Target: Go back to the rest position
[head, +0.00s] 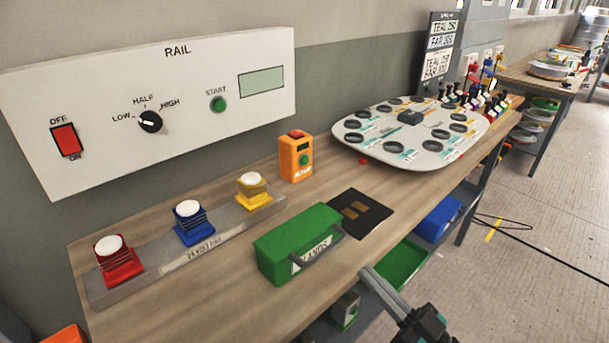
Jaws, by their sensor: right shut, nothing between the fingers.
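My right gripper (373,279) comes in at the bottom right. Its pale grey fingers are together and empty, and they point up and left in front of the bench's front edge. They appear in front of the green lower tray and to the right of the green box (296,240); the exact gap to the bench cannot be told. Its dark body (425,325) is partly cut off by the bottom of the picture. My left gripper is not in view.
The wooden bench (225,300) carries a rail with red, blue and yellow mounts (190,228), an orange box (296,157), a black mat (359,213) and a pale oval board (390,155). A RAIL panel (200,130) stands behind.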

